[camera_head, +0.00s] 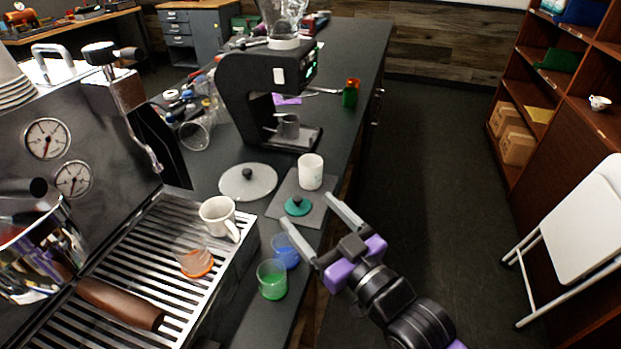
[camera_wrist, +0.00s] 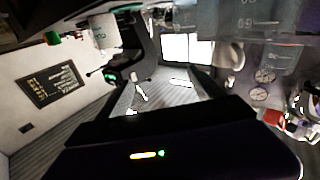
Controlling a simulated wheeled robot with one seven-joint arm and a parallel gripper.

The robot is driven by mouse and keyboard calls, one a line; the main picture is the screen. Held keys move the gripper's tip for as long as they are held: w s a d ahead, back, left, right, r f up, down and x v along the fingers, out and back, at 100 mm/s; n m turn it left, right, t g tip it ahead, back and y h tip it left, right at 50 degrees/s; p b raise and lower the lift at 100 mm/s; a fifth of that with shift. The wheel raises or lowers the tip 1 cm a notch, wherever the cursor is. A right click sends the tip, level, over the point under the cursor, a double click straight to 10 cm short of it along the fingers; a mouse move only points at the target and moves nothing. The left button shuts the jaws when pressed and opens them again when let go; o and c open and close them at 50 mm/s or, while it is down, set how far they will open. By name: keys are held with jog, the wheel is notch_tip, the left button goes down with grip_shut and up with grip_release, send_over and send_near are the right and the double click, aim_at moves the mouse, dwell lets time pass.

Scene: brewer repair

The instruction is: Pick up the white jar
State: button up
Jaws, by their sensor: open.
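The white jar (camera_head: 310,172) stands upright on a dark grey mat (camera_head: 281,206) on the counter. It also seems to show at the upper left of the wrist view (camera_wrist: 104,33), where the picture is turned over. My gripper (camera_head: 306,208) is open and empty, its two fingers spread and pointing toward the mat. In the head view the jar lies just beyond the fingertips, apart from them. A teal knobbed lid (camera_head: 297,206) lies on the mat, between the fingertips and the jar in the picture.
A large pale lid (camera_head: 248,181) lies left of the mat. A black grinder (camera_head: 265,95) stands behind the jar. A blue cup (camera_head: 286,252) and a green cup (camera_head: 272,279) stand close left of my gripper. The espresso machine (camera_head: 170,250) with a white mug (camera_head: 219,217) fills the left.

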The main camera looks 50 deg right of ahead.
aim_at(310, 172)
jog(key=w+d+r+m+g+h+b, duration=0.25)
jog(key=w+d, duration=0.55)
jog(key=d, duration=0.4)
jog(key=f+g, duration=0.1)
jog(key=f, duration=0.1)
jog(key=d+f+g+y, duration=0.1)
jog(key=f+g+p, duration=0.1)
jog(key=f, duration=0.1)
jog(key=shift+s+d+f+m+g+y, duration=0.2)
jog(key=shift+d+f+m+g+y, duration=0.05)
jog(key=shift+d+f+m, duration=0.1)
jog(key=shift+w+f, duration=0.15)
jog(key=shift+f, duration=0.1)
jog(key=x, duration=0.7)
jog(key=shift+f, duration=0.45)
jog(key=shift+c, duration=0.5)
jog(key=c, duration=1.4)
jog(key=shift+c, duration=0.8)
